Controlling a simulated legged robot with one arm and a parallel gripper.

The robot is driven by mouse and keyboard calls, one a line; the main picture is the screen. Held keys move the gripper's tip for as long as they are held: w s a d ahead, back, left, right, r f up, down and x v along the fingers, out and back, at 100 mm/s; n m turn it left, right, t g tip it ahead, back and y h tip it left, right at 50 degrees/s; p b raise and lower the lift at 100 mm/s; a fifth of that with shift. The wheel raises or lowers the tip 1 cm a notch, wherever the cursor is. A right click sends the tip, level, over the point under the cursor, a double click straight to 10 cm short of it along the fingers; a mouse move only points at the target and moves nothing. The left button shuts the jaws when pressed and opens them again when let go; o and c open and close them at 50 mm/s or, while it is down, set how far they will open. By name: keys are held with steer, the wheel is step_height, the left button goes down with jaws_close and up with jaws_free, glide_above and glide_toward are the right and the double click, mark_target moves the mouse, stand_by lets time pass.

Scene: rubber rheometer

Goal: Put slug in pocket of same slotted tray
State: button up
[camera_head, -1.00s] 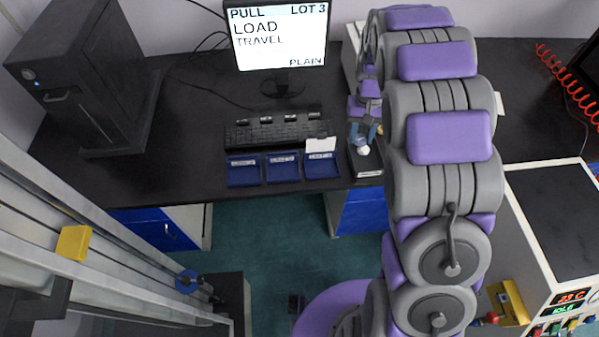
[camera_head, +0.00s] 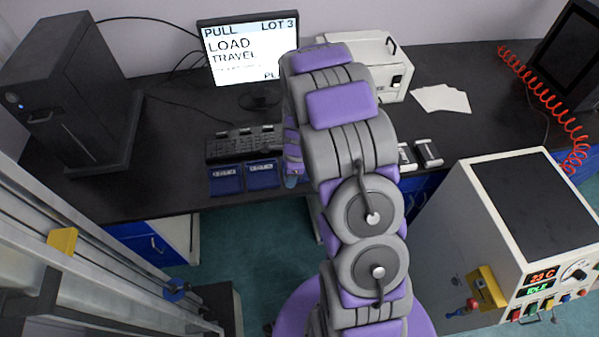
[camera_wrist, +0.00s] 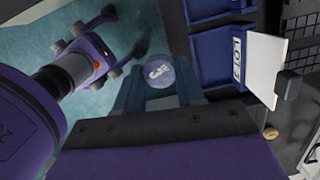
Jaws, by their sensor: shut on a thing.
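My gripper (camera_wrist: 158,92) is shut on a slug (camera_wrist: 160,73), a pale round piece with dark marking on its face, between blue fingers. In the wrist view it is over the floor, beside the front of the blue bin labelled LOT 3 (camera_wrist: 214,50). In the head view only a bluish part of the gripper end (camera_head: 291,180) shows past my arm; the slug is hidden there. The black slotted tray (camera_head: 232,148) lies behind the blue bins, its right end hidden by my arm. It also shows in the wrist view (camera_wrist: 299,45); I cannot tell which pockets are free.
Two labelled blue bins (camera_head: 226,178) show along the bench front. A white card (camera_wrist: 265,70) stands at the LOT 3 bin. Small black-and-silver blocks (camera_head: 428,152) lie right of my arm. A monitor (camera_head: 250,55) stands behind, and a white instrument (camera_head: 535,220) stands right.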

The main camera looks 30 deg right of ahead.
steer(key=s+d+f+m+t+h, duration=0.1)
steer(key=s+d+f+m, duration=0.4)
steer(key=s+m, duration=0.55)
steer(key=shift+m, duration=0.95)
steer(key=w, duration=0.6)
steer(key=w+d+f, duration=0.1)
steer(key=w, duration=0.4)
steer(key=w+d, duration=0.1)
steer(key=w, duration=0.5)
steer(key=shift+w+d+f+b, duration=0.1)
steer(key=shift+w+f+b, duration=0.15)
steer(key=shift+w+b, duration=0.05)
step_height(320, 180, down, 4)
steer(key=shift+r+b, duration=0.15)
steer(key=shift+b, duration=0.2)
steer(key=shift+r, duration=0.1)
steer(key=o, duration=1)
